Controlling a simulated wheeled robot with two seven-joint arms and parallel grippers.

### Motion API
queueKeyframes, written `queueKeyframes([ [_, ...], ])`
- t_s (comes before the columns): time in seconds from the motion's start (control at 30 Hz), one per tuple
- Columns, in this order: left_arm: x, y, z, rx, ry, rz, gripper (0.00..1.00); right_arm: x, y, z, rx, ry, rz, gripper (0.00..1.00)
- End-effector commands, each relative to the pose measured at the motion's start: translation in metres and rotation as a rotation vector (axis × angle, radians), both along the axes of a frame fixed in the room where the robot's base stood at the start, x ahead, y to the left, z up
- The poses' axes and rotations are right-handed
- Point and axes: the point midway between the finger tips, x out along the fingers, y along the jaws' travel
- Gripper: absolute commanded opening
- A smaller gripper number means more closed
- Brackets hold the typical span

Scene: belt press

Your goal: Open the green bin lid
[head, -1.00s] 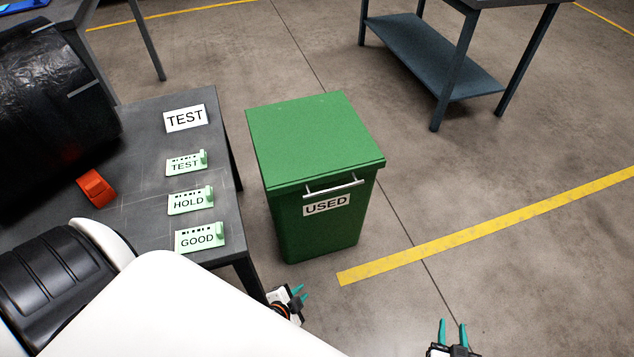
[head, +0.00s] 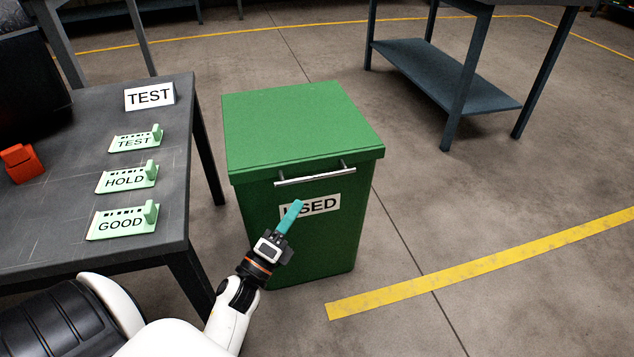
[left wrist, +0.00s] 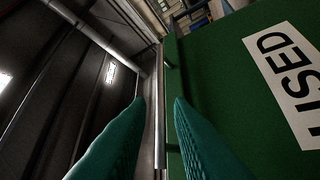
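The green bin (head: 300,232) stands on the floor, its flat lid (head: 297,122) closed. A silver bar handle (head: 315,174) runs along the lid's front edge, above a white USED label (head: 322,204). My left gripper (head: 294,209) is in front of the bin, just below the handle, and its teal finger covers the label's left part. In the left wrist view the two teal fingers (left wrist: 158,100) are apart, with the handle (left wrist: 159,125) lined up in the gap between them. I cannot tell whether they touch it. My right gripper is out of view.
A dark table (head: 172,162) stands close to the bin's left, with TEST, HOLD and GOOD holders and an orange object (head: 21,163). A blue-grey shelved table (head: 445,75) is behind on the right. Floor right of the bin is clear, crossed by a yellow line (head: 480,264).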

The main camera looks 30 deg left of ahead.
Motion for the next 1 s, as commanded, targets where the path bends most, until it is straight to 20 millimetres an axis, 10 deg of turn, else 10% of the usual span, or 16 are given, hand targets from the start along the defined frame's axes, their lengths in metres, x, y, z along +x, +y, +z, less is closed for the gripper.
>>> queueKeyframes([
  [0.5,0.083,-0.001,0.035,-0.004,0.000,-0.002,0.20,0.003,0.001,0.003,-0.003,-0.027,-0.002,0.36],
  [0.9,0.090,-0.001,0.038,-0.004,0.003,0.000,0.20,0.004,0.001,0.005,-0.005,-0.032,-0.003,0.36],
  [1.0,0.090,-0.001,0.038,-0.004,0.003,0.000,0.05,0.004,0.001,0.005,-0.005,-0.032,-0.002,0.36],
])
